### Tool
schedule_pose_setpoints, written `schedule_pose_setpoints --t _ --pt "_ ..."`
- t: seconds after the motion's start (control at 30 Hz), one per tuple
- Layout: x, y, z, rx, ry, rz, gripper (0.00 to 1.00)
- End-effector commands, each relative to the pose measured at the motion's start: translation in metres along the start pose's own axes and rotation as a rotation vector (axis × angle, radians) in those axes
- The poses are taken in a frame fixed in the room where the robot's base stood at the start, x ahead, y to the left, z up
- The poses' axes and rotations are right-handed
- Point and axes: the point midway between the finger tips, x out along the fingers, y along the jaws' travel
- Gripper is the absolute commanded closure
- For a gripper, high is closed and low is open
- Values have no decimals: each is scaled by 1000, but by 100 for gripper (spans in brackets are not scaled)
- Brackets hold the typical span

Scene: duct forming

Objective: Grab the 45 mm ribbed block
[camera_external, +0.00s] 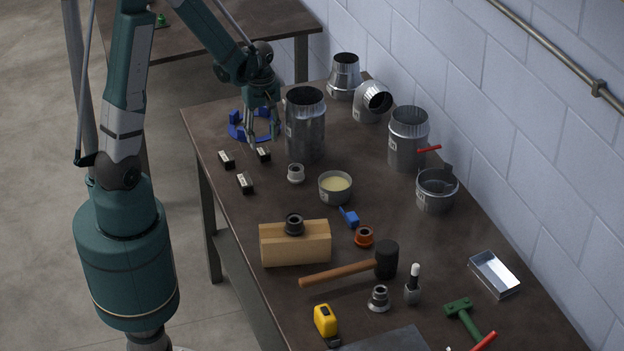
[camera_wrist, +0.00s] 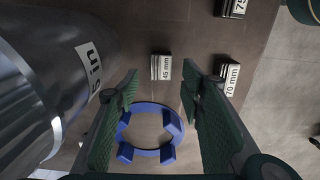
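The 45 mm block (camera_wrist: 161,67) is a small dark piece with a white label reading "45 mm" in the wrist view. It lies on the table between and beyond my fingertips, apart from both. By its place beside the tall duct, it is the right-hand dark block (camera_external: 263,154) of the small group in the external view. My gripper (camera_external: 263,141) points down just above and behind that block. In the wrist view my gripper (camera_wrist: 160,88) is open, its two green padded fingers wide apart with nothing between them. The ribs are too small to make out.
A tall metal duct (camera_external: 305,128) stands close on the right and fills the left of the wrist view. A blue ring with raised tabs (camera_wrist: 150,153) lies under my gripper. The 70 mm block (camera_wrist: 227,77) and a third block (camera_wrist: 231,8) lie nearby.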

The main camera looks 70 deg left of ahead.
Motion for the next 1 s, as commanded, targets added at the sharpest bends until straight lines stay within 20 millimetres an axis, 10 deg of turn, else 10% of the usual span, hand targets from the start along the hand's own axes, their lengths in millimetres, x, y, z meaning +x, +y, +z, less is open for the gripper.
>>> schedule_pose_setpoints --t 1.0 --pt "49 -1 1 0 0 0 61"
